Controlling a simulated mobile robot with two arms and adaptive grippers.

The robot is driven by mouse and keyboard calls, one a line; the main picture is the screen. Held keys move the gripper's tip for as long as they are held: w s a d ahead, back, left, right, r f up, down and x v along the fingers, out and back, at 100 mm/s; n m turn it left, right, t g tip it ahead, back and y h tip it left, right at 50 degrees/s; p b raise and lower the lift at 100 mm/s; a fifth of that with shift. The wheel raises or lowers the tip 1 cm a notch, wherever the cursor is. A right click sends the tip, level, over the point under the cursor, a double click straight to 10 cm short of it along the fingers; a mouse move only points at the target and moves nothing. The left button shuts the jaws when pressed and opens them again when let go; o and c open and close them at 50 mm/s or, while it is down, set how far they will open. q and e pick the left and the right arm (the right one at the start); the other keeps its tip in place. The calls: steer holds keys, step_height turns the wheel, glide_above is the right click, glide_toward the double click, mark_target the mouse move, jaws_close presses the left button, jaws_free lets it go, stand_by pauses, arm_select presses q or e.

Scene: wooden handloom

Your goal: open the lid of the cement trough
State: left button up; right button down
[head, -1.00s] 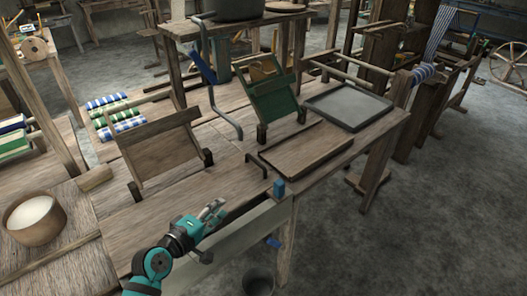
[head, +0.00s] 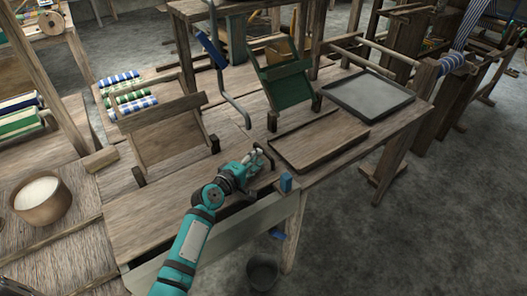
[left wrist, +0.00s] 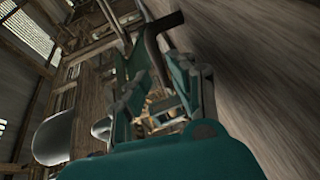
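The trough (head: 268,212) shows its long grey front side along the table's near edge in the head view. A wooden board, its lid (head: 150,210), lies flat over it. A thin dark bent handle (head: 268,152) stands near the board's right end. My left gripper (head: 262,160) is low over the board at this handle, partly covering it. In the left wrist view, the dark handle (left wrist: 152,42) rises between the two spread fingers (left wrist: 163,85). The fingers look apart; contact with the handle is not clear. My right gripper is out of view.
A blue block (head: 286,183) sits at the trough's right end. A wooden tray (head: 318,142), a grey tray (head: 368,95) and a green tilted frame (head: 287,85) stand beyond. A tilted wooden board (head: 165,135) is behind the lid. A dark bucket (head: 263,272) is on the floor.

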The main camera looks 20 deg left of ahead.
mark_target(264, 150)
arm_select(q)
steer(key=x, duration=0.4)
steer(key=shift+w+d+f, duration=0.1)
steer(key=shift+w, duration=0.35)
steer(key=c, duration=0.4)
jaws_close()
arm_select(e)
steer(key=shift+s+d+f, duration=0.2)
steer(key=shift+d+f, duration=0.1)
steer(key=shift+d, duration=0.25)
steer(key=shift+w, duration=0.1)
